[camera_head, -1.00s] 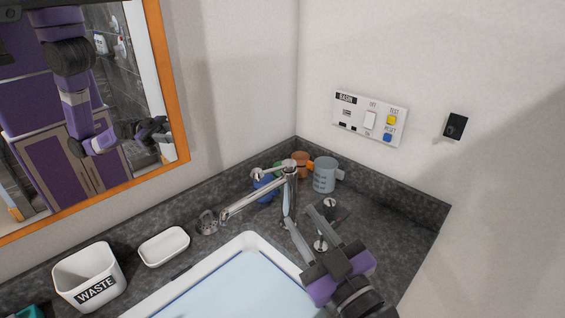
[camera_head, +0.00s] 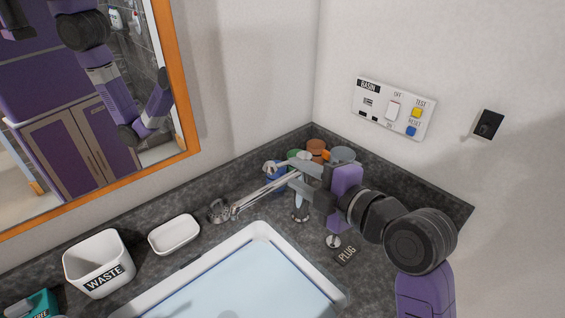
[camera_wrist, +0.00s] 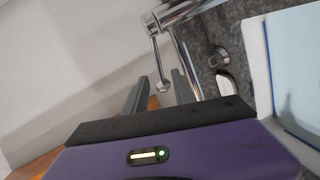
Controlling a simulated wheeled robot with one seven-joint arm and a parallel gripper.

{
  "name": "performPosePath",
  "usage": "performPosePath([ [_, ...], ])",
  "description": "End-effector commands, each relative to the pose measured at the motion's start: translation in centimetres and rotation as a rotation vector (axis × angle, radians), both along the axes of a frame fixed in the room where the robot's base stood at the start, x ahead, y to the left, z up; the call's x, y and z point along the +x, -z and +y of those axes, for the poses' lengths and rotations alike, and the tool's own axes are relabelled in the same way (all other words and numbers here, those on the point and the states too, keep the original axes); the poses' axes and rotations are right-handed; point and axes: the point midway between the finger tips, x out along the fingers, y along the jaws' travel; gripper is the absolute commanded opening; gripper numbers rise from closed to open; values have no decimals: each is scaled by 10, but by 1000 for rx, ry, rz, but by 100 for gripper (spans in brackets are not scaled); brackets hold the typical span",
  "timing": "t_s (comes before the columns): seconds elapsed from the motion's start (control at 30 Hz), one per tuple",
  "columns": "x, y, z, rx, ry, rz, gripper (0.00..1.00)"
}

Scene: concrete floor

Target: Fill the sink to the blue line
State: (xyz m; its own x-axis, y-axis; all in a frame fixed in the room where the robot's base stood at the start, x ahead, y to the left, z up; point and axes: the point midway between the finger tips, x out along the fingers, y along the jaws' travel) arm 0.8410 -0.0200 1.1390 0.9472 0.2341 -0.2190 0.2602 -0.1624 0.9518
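The white sink (camera_head: 175,295) holds pale blue water (camera_head: 250,285). A thin blue line (camera_wrist: 272,60) runs along its inner wall in the wrist view; the water's exact level against it is hard to tell. The chrome faucet (camera_head: 248,201) stands at the sink's back corner, its spout reaching left over the basin side. My gripper (camera_head: 297,175) is at the faucet's top, partly hiding it. In the wrist view, the thin ball-ended faucet lever (camera_wrist: 158,65) lies between my two spread fingertips, with gaps on both sides.
A white waste bin (camera_head: 98,262) and soap dish (camera_head: 174,235) stand left of the faucet. Several cups (camera_head: 317,150) crowd the corner behind my gripper. A plug knob (camera_head: 333,241) is at right. The wall panel (camera_head: 393,108) has a switch and buttons.

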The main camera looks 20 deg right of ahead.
Motion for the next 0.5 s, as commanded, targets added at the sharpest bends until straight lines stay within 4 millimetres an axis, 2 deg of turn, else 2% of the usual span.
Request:
performPosePath([
  [0.3, 46, 9, 12, 2, -1, 0, 32],
  [0.5, 60, 13, 15, 2, 0, 0, 32],
])
